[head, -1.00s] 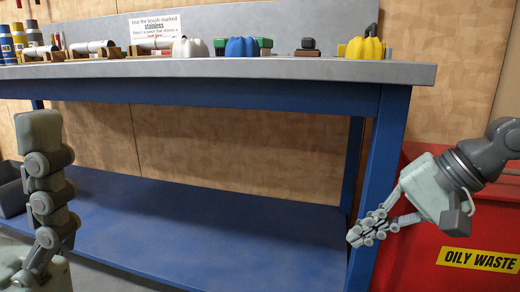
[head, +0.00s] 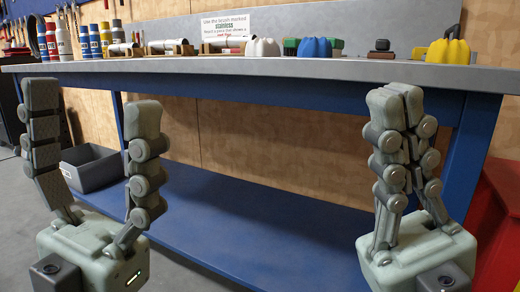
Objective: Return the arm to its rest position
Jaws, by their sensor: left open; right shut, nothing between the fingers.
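My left gripper (head: 93,95) stands upright at the left of the head view, its two fingers wide apart with nothing between them. My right gripper (head: 396,98) stands upright at the right, its fingers pressed together and holding nothing. Both are in front of the blue-framed workbench (head: 270,74) and touch nothing that I can see. The arm links behind both grippers are out of view.
On the bench stand several bottles (head: 64,40), a sign (head: 228,27), a white lobed object (head: 263,48), a blue one (head: 314,48) and a yellow one (head: 448,50). A grey bin (head: 92,168) is at lower left. A red container (head: 498,215) is at the right edge.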

